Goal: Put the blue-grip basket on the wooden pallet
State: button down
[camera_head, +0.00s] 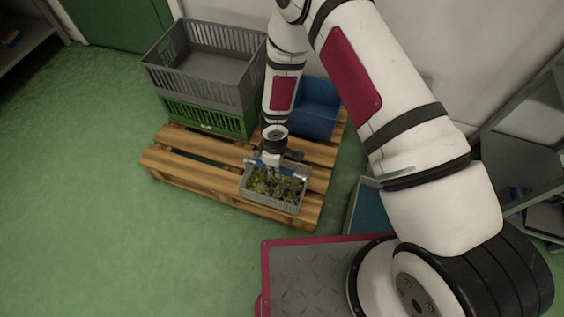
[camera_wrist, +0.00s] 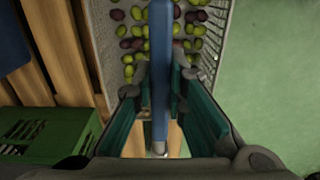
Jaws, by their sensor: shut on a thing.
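The blue-grip basket (camera_head: 287,205) is a small grey basket full of green and dark olives, over the front part of the wooden pallet (camera_head: 195,175). I cannot tell whether its base touches the slats. In the wrist view the basket's grey mesh wall (camera_wrist: 228,25) and the blue grip (camera_wrist: 160,60) show, the grip running between the fingers. My gripper (camera_head: 273,165) is above the basket, and in the wrist view my gripper (camera_wrist: 160,105) is shut on the blue grip. The gripper hides part of the basket.
A grey crate (camera_head: 205,85) is stacked on a green crate (camera_head: 205,118) at the pallet's back left. A blue bin (camera_head: 318,112) stands at the back right. Bare slats lie left of the basket. Another blue-lined container (camera_head: 370,208) is right of the pallet.

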aim_at(282, 164)
jog(key=shift+w+d+f+b, duration=0.3)
jog(key=shift+w+d+f, duration=0.05)
jog(key=shift+w+f, duration=0.3)
jog(key=shift+w+d+f+b, duration=0.35)
jog(key=shift+w+d+f, duration=0.05)
jog(key=shift+w+f, duration=0.25)
jog(key=shift+w+d+f+b, duration=0.3)
jog(key=shift+w+d+f, duration=0.05)
jog(key=shift+w+f, duration=0.3)
jog(key=shift+f, duration=0.1)
jog(key=c, duration=1.6)
grip_release()
notch_tip(282, 164, up, 12)
jog(key=p, duration=0.4)
